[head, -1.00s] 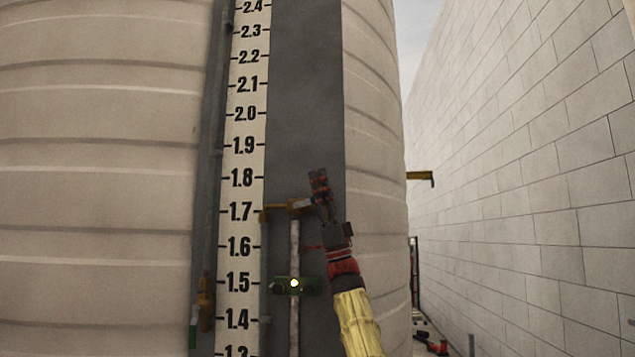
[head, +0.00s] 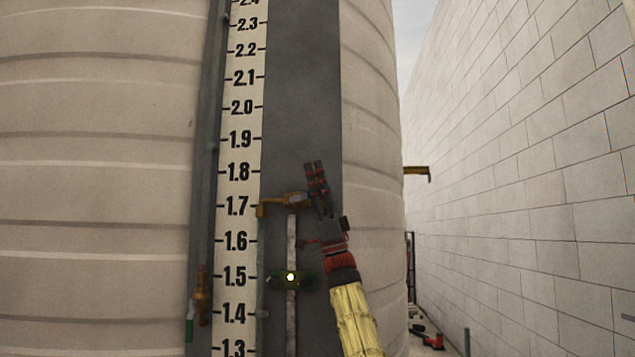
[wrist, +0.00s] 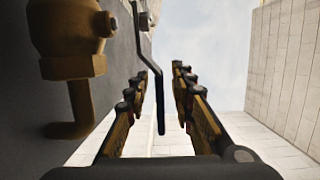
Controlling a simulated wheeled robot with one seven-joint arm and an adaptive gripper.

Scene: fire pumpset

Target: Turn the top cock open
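The top cock (head: 285,202) is a brass valve on the dark panel of the tank, near the 1.7 mark. Its brass body (wrist: 75,45) fills the upper left of the wrist view, with a spout bent downward. A thin dark cranked lever (wrist: 150,60) runs from the cock and hangs down between my fingers. My gripper (head: 315,175) is just right of the cock in the head view, fingers pointing up. In the wrist view my gripper (wrist: 160,100) is open, a finger on each side of the lever with visible gaps. The head view hides the lever behind my gripper.
A white gauge strip (head: 238,140) with black numbers runs up the tank (head: 95,150). A block wall (head: 530,180) stands right, with a yellow bracket (head: 416,171) between.

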